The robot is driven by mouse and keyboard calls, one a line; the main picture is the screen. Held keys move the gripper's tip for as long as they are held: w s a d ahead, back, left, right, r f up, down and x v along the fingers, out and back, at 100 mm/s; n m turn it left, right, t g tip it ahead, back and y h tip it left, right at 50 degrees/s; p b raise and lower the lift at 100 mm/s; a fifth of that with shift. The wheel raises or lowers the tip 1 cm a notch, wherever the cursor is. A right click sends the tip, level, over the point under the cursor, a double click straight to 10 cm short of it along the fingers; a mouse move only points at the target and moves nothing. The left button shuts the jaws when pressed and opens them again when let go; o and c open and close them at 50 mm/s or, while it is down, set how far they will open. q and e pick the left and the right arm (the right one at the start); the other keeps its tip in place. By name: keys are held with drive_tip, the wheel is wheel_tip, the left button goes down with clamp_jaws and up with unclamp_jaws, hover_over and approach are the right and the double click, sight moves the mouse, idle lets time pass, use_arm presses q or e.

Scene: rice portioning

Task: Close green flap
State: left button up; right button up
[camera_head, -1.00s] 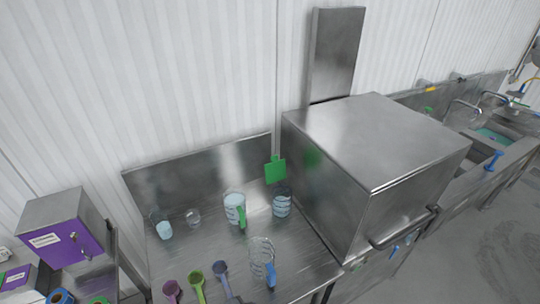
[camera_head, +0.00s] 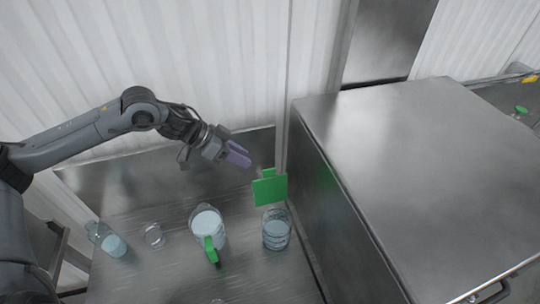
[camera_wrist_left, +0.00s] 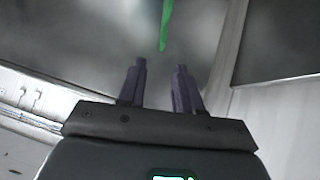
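The green flap (camera_head: 270,189) is a flat green panel above the steel counter, near the left side of the large steel box. In the left wrist view it shows as a thin green strip (camera_wrist_left: 166,22) at the top, beyond the fingertips. My left gripper (camera_head: 243,158) has purple fingers and is just left of and slightly above the flap, apart from it. In the left wrist view my left gripper (camera_wrist_left: 161,68) has its fingers spread with nothing between them. My right gripper is not in view.
Below the flap on the counter (camera_head: 170,275) stand a clear measuring cup (camera_head: 276,230), a jug with a green handle (camera_head: 207,226), a small glass (camera_head: 154,235) and a tipped-looking cup (camera_head: 108,240). The large steel box (camera_head: 410,160) blocks the right side.

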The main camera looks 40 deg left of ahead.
use_arm(q)
drive_tip(key=p, duration=0.3)
hover_over(270, 187)
drive_tip(key=a, duration=0.2)
drive_tip(key=f, duration=0.7)
drive_tip(key=shift+w+d, duration=0.1)
drive_tip(key=shift+w, duration=0.15)
drive_tip(key=shift+c, duration=0.3)
clamp_jaws()
